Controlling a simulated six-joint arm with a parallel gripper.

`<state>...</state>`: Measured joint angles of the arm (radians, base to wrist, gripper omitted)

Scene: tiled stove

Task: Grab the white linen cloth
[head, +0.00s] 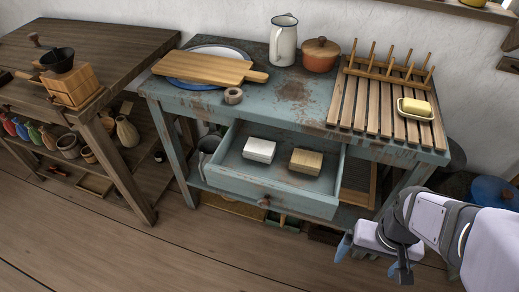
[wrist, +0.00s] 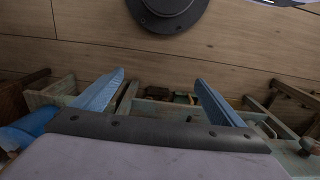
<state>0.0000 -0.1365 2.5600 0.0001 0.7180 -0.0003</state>
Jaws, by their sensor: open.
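A folded white cloth (head: 259,150) lies flat in the left part of the open drawer (head: 262,191). A folded beige cloth (head: 306,161) lies to its right in the same drawer, with a gap between them. My gripper (head: 373,263) is low at the lower right of the head view, outside the drawer and right of it, well apart from both cloths. In the wrist view my gripper (wrist: 160,79) shows two blue fingers spread wide with nothing between them. I cannot make out the white cloth for certain in the wrist view.
The blue worn table (head: 290,115) carries a cutting board (head: 210,68), a jug (head: 284,40), an orange pot (head: 321,54), a slatted rack (head: 385,100) and a butter dish (head: 415,108). The tabletop overhangs the drawer's back. Open floor (head: 110,240) lies in front.

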